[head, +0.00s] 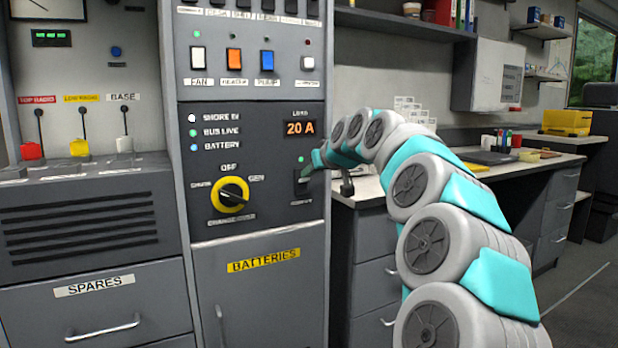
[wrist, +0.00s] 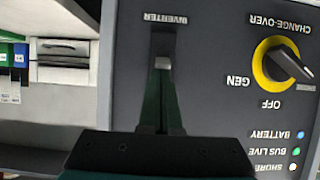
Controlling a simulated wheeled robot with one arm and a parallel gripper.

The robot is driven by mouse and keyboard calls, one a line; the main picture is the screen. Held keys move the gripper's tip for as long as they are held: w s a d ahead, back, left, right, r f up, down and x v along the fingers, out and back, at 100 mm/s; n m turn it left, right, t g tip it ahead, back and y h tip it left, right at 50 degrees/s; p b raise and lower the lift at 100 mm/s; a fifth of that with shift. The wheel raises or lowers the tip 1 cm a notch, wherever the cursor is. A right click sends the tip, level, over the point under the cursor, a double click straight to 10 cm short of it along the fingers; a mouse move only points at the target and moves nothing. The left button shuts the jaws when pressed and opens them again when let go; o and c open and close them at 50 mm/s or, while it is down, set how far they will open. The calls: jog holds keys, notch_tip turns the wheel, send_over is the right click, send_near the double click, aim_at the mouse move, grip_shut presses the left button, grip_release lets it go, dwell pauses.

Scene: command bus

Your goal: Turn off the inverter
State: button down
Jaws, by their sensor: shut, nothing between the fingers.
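The inverter switch (head: 301,186) is a dark rocker on the black panel, above a small label and below a green lit lamp (head: 301,159). In the wrist view, which is upside down, the switch (wrist: 162,42) shows below the printed word INVERTER. My gripper (head: 314,163) reaches the panel from the right in the head view. In the wrist view my gripper (wrist: 162,66) is shut and empty, its tips at the switch's edge. I cannot tell whether they touch it. The fingers hide part of the switch.
The yellow and black change-over knob (head: 231,194) is left of the switch, its pointer not clearly readable. A display (head: 300,128) reads 20 A. Fan, heater and pump rockers (head: 234,59) are above. A desk (head: 470,160) stands to the right.

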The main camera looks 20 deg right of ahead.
jog(key=shift+s+f+t+b, duration=0.2)
jog(key=shift+f+t+b, duration=0.2)
jog(key=shift+t+b, duration=0.45)
jog(key=shift+s+f+t+b, duration=0.2)
jog(key=shift+f+t+b, duration=0.25)
jog(key=shift+b, duration=0.65)
jog(key=shift+f+b, duration=0.25)
jog(key=shift+b, duration=0.4)
jog(key=shift+s, duration=0.1)
